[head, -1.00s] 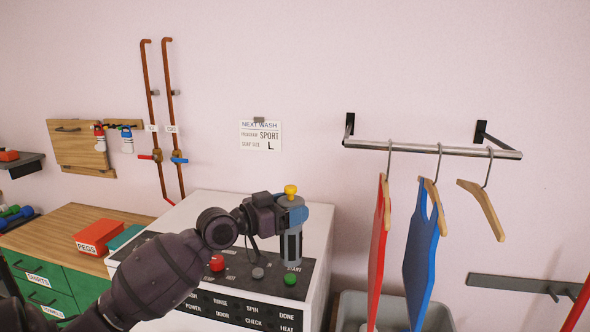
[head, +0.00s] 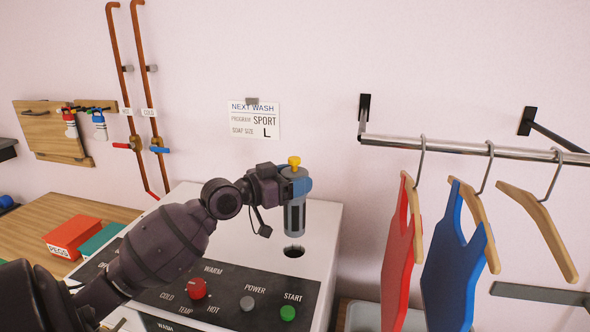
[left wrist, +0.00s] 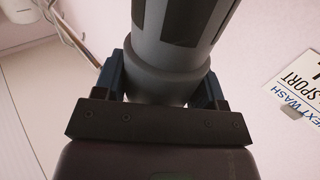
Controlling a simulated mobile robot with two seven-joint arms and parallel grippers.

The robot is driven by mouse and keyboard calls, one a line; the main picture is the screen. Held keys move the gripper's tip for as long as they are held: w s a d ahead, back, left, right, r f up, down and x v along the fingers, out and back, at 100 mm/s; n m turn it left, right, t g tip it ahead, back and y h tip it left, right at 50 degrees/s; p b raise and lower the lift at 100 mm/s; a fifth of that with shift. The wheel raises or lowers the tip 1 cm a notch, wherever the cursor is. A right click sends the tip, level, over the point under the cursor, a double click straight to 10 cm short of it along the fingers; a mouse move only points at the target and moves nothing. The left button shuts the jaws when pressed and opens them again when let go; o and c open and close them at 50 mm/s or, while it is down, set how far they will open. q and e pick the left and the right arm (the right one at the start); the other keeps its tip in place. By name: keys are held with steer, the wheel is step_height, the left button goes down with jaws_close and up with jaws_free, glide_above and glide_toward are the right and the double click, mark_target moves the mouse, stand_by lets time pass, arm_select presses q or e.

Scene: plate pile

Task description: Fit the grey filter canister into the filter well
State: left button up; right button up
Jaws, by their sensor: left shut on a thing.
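The grey filter canister (head: 295,217) has dark window panels on its side and a yellow knob (head: 294,162) on top. My left gripper (head: 294,184) is shut on its upper part and holds it upright in the air. In the left wrist view the canister (left wrist: 176,62) sits between the two blue fingers (left wrist: 160,85). The filter well (head: 293,251) is a dark round hole in the white machine top. The canister's lower end is just above the well and apart from it. My right gripper is not in view.
The control panel (head: 221,290) with a red dial (head: 196,288), grey power button (head: 247,303) and green start button (head: 288,313) lies in front of the well. Red (head: 396,255) and blue (head: 455,265) garments hang at the right. Boxes sit on the wooden counter at left.

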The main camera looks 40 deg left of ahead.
arm_select(q)
steer(key=shift+w+a, duration=0.15)
steer(key=shift+w, duration=0.05)
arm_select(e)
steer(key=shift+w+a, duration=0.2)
arm_select(q)
steer(key=shift+s+r, duration=0.1)
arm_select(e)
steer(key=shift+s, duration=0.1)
